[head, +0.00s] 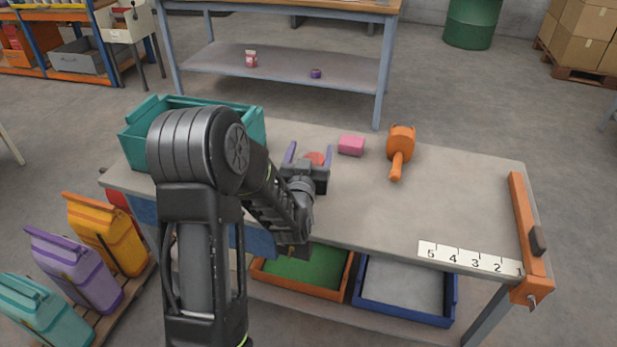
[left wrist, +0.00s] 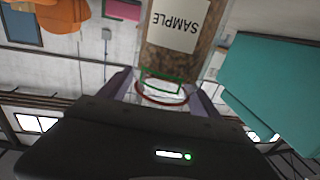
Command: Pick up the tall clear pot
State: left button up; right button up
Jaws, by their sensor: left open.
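In the left wrist view a clear pot (left wrist: 178,58), with brown contents and a white SAMPLE label, shows upside down. Its clear end, with a red ring and a green ring, lies between the two purple fingers of my left gripper (left wrist: 163,92). In the head view my left gripper (head: 309,157) is open above the table, and a small red round top (head: 315,158) shows between its fingers. The rest of the pot is hidden there by the gripper. I cannot tell whether a finger touches it. My right gripper is in neither view.
A teal bin (head: 131,147) stands left of the gripper on the grey table (head: 455,190). The table's right part is mostly clear, up to an orange bar (head: 527,230).

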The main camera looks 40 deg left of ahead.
pick_arm(q)
jog(key=shift+c, duration=0.5)
grip_shut()
dwell(0.3)
